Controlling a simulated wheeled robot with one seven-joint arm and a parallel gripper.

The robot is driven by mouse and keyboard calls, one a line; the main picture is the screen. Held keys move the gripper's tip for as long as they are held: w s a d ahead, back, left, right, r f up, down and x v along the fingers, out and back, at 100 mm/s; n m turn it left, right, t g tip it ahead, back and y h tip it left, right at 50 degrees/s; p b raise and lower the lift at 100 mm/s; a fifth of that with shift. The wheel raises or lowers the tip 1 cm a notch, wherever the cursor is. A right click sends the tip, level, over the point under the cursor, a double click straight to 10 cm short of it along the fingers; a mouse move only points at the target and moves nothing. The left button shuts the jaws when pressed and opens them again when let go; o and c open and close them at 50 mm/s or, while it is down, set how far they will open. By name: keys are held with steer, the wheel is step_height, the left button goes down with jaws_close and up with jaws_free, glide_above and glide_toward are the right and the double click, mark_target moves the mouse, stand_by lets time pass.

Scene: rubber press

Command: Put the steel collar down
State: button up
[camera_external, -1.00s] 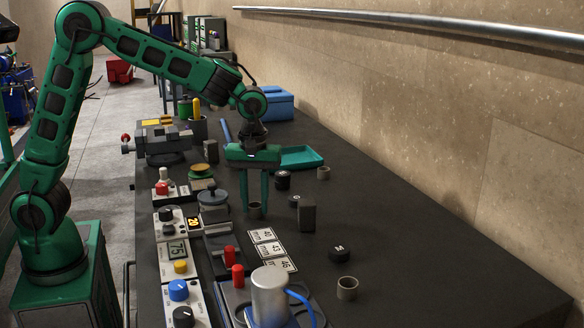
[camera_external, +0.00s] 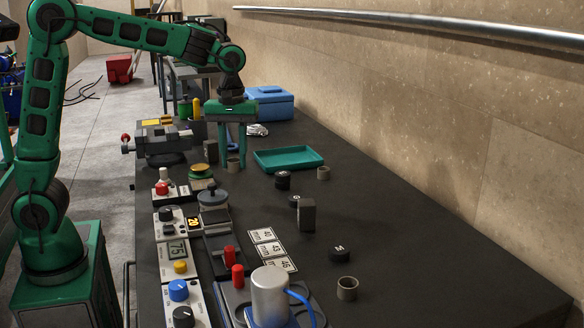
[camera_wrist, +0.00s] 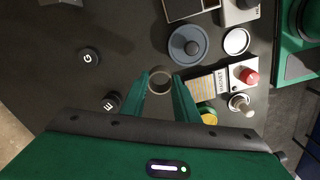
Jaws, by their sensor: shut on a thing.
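The steel collar (camera_external: 233,165) is a short, hollow grey ring. My gripper (camera_external: 232,160) is shut on it, with the green fingers pointing down on either side. In the wrist view the collar (camera_wrist: 160,81) sits upright between the fingertips, and its open bore shows. I cannot tell whether its lower rim touches the dark bench (camera_external: 420,250) or hangs just above it. The teal tray (camera_external: 290,159) lies to the right of my gripper, apart from the collar.
Two other grey rings stand on the bench, one near the tray (camera_external: 323,173) and one at the front (camera_external: 347,288). Black lettered discs (camera_external: 339,254) and a dark block (camera_external: 307,215) lie on the right. Devices line the left edge. A blue box (camera_external: 268,103) stands behind my gripper.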

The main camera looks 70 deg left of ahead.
steer(key=w+a+r, duration=0.1)
steer(key=w+a, duration=0.4)
steer(key=a, duration=0.7)
steer(key=w+a, duration=0.4)
steer(key=a, duration=0.8)
steer(key=w+a+r, duration=0.1)
steer(key=w+a, duration=0.4)
steer(key=a, duration=0.6)
glide_above(280, 158)
steer(key=shift+n, duration=0.3)
step_height(280, 158, down, 7)
steer(key=shift+s+d+r, duration=0.1)
steer(key=shift+s+d, duration=0.05)
steer(key=shift+f, duration=2)
steer(key=shift+f, duration=0.15)
steer(key=o, duration=1.1)
steer(key=shift+c, duration=0.2)
